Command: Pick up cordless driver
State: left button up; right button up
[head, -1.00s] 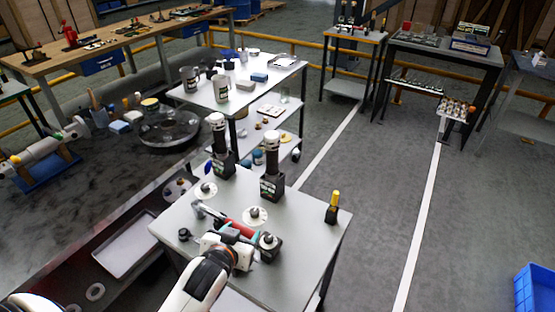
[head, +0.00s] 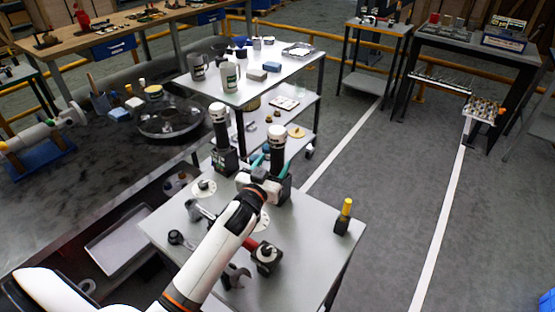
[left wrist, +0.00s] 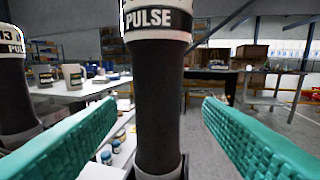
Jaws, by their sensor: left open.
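Two upright tools with black grips and white tops stand on the grey table (head: 315,262); they look like cordless drivers. The right one, a cordless driver (head: 277,142), has PULSE on its band, and its black grip (left wrist: 160,105) fills the middle of the left wrist view. The other driver (head: 218,128) stands to its left and shows at the left edge of the wrist view (left wrist: 14,90). My left gripper (head: 268,168) is open, with its teal fingers on either side of the right driver's grip and gaps visible on both sides. My right gripper is not in view.
A yellow-and-black tool (head: 344,216) stands near the table's right edge. A wrench (head: 236,277), a red-handled tool (head: 250,243) and a dark block with a round top (head: 266,257) lie nearer. A white table (head: 262,88) with cups stands behind.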

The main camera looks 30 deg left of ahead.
pick_arm(q)
jog(key=shift+w+a+f+p, duration=0.1)
jog(key=shift+w+p, duration=0.05)
jog(key=shift+w, duration=0.8)
jog(key=shift+w+a+f+p, duration=0.15)
jog(key=shift+w, duration=0.8)
jog(key=shift+w+a+f+p, duration=0.1)
jog(key=shift+w+p, duration=0.05)
jog(key=shift+w, duration=0.8)
jog(key=c, duration=1.3)
jog(key=shift+r, duration=0.15)
grip_shut()
notch_tip(320, 180, up, 18)
jog(key=o, duration=0.6)
grip_release()
jog(key=c, duration=0.6)
grip_shut()
